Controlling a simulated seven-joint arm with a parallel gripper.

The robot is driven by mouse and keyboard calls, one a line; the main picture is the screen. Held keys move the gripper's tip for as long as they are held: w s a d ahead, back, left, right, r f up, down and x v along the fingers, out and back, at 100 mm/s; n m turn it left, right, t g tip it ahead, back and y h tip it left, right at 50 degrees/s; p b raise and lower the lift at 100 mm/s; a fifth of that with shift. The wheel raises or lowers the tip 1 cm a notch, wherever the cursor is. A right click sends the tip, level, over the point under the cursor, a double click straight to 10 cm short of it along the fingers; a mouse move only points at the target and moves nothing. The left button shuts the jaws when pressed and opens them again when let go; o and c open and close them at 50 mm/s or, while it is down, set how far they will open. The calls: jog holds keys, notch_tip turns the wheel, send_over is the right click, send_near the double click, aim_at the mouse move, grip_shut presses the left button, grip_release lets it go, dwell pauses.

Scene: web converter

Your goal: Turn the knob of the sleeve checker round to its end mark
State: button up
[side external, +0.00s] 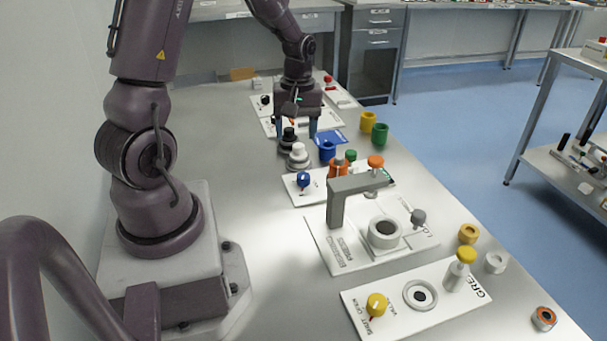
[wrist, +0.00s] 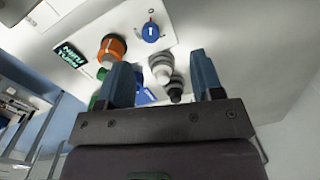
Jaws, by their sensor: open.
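No label legible here says sleeve checker, so I cannot tell for certain which board it is. A white board (side external: 291,190) carries a blue knob (side external: 303,180) with a pointer; the knob also shows at the top of the wrist view (wrist: 151,32). An orange-topped part (wrist: 111,48) and a dark label with green letters (wrist: 70,53) share that board. The end mark is too small to make out. My gripper (side external: 297,132) is open, pointing down beyond this board, near a black knobbed piece (side external: 288,137) and a grey-white one (side external: 298,155). Nothing is seen held between its fingers.
A nearer white board holds a grey bracket (side external: 336,205) and a white ring (side external: 384,232). The nearest board has a yellow knob (side external: 376,305). A farther board has a black knob (side external: 265,100). Yellow (side external: 367,122) and green (side external: 380,133) cups stand right of my gripper.

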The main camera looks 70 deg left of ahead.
aim_at(303, 175)
jog(key=a+f+n, duration=0.1)
jog(key=f+n, duration=0.1)
jog(key=f, duration=0.3)
jog(key=w+f+n, duration=0.1)
jog(key=f+n, duration=0.1)
jog(key=f, duration=0.2)
jog(key=w+a+f+n, duration=0.1)
jog(key=f, duration=0.4)
jog(key=shift+w+a+f+n+t, duration=0.25)
jog(key=shift+a+f+n+t, duration=0.05)
jog(key=shift+a+n, duration=0.1)
jog(key=c, duration=0.9)
